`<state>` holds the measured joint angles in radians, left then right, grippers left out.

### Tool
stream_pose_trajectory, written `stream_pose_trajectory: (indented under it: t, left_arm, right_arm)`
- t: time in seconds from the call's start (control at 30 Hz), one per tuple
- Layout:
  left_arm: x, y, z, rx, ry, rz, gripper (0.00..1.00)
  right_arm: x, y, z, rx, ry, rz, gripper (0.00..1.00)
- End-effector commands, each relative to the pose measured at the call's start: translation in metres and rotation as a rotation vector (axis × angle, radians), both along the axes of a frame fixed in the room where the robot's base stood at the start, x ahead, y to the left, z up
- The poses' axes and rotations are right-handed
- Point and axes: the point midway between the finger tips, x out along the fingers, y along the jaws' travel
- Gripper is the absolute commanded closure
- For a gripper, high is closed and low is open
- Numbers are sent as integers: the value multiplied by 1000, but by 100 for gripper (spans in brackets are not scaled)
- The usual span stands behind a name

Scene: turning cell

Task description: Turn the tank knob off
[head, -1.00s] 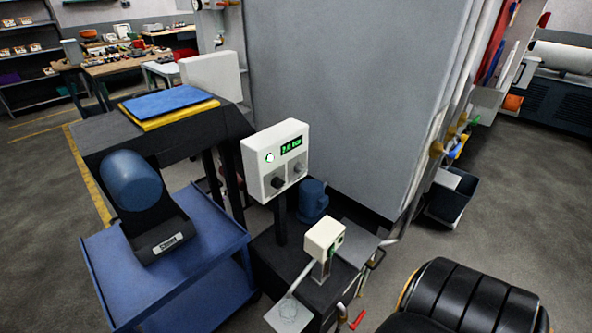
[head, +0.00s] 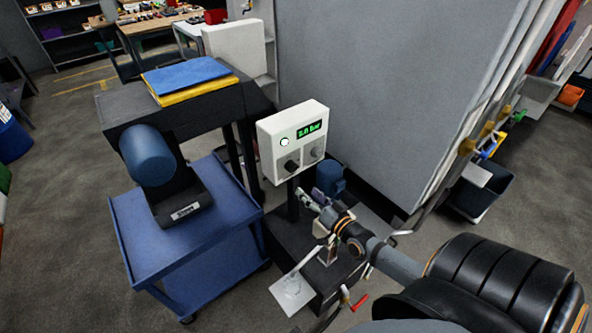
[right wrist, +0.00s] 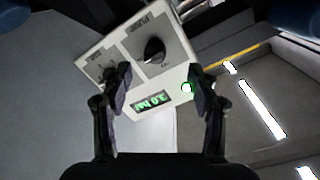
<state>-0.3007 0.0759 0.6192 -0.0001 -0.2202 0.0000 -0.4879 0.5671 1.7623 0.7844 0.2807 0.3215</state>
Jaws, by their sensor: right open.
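The black left knob (head: 291,165) also shows in the right wrist view (right wrist: 153,50), with a label that looks like PUMP. The other knob (head: 315,153) is partly behind a finger in the right wrist view; its label is too small to read surely. My right gripper (head: 311,199) is open and empty, below and in front of the box. Its fingers (right wrist: 160,82) are apart before the panel. My left gripper is out of view.
A blue cart (head: 190,235) stands left of the box, near a dark machine with yellow and blue folders (head: 188,77). A big grey cabinet (head: 390,90) is behind. A blue motor-like part (head: 330,178) sits beside the post, close to my right arm.

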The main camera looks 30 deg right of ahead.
Motion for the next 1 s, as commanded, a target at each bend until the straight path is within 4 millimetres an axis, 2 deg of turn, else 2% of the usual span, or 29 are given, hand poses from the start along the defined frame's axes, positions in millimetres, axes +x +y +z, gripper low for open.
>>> stream_pose_trajectory:
  t: [0.1,0.27,0.37,0.7,0.83,1.0]
  left_arm:
    - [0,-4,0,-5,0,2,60]
    - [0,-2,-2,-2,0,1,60]
    - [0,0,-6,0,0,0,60]
    - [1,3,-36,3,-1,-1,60]
    - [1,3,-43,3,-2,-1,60]
    - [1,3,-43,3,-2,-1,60]
  right_arm:
    - [0,-15,7,19,-47,-32,40]
    - [4,-17,7,22,-56,-36,40]
    - [17,-17,7,23,-58,-37,40]
    - [86,-16,4,21,-57,-35,40]
    - [100,-16,5,19,-54,-35,40]
    - [105,-16,7,20,-52,-36,40]
